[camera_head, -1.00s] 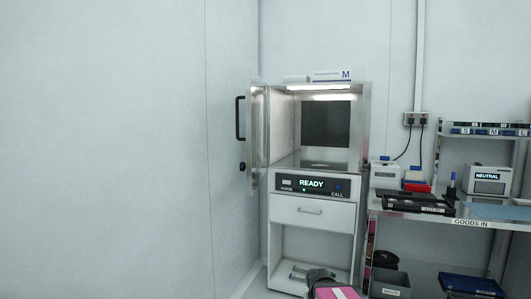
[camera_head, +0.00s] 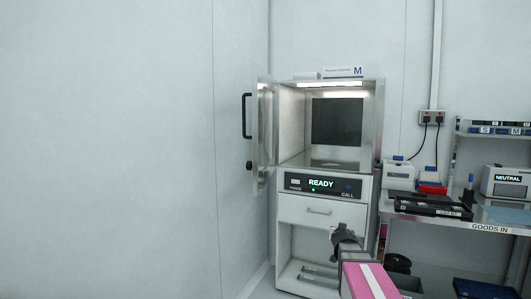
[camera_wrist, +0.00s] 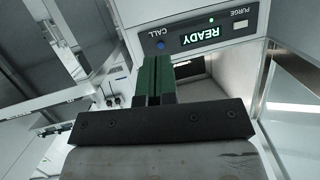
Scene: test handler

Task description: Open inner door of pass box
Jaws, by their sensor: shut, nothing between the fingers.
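The pass box (camera_head: 329,180) is a white and steel cabinet with a lit chamber. Its inner door (camera_head: 262,135) stands swung open to the left, with a black handle (camera_head: 246,116) on its outer face. The chamber looks empty, with a dark panel (camera_head: 337,122) at its back. The control panel (camera_head: 319,185) reads READY, and it also shows upside down in the wrist view (camera_wrist: 205,35). My gripper (camera_wrist: 157,62) shows green fingers closed together with nothing between them, near the panel in that view. In the head view my arm is low, in front of the cabinet; the fingertips are not clear there.
A drawer (camera_head: 319,211) sits below the panel, above an open lower bay. At the right, a GOODS IN bench (camera_head: 490,228) holds a black tray (camera_head: 430,206), small devices and a NEUTRAL unit (camera_head: 507,182). A bare wall (camera_head: 110,150) fills the left.

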